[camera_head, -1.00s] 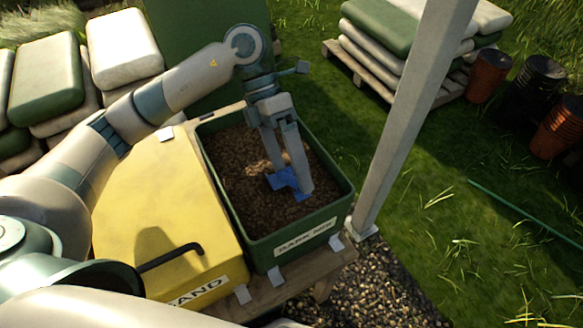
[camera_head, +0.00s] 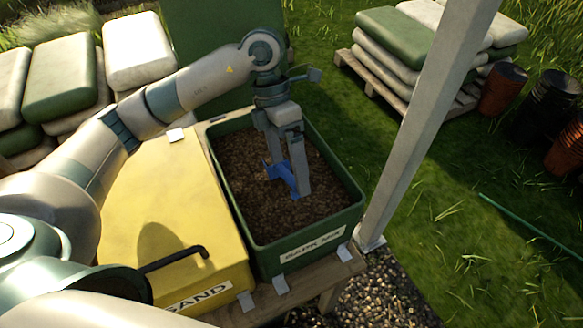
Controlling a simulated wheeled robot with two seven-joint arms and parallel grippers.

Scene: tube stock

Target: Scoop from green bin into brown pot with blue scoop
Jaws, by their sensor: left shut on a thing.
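The green bin (camera_head: 357,213) stands open on a wooden bench, filled with brown bark mix, with a "BARK MIX" label on its front. My left gripper (camera_head: 290,190) reaches down into it from above, with its fingers pointing down. It is shut on the blue scoop (camera_head: 283,174), which is at the surface of the bark. The fingers hide part of the scoop, and I cannot tell how much bark is in it. No brown pot is clearly placed near the bin. My right gripper is not in view.
A yellow sand bin (camera_head: 165,225) with a black handle (camera_head: 175,261) stands left of the green bin. A grey post (camera_head: 425,120) rises close on the right. Stacked sacks (camera_head: 400,35) and stacked pots (camera_head: 503,88) stand farther back on grass.

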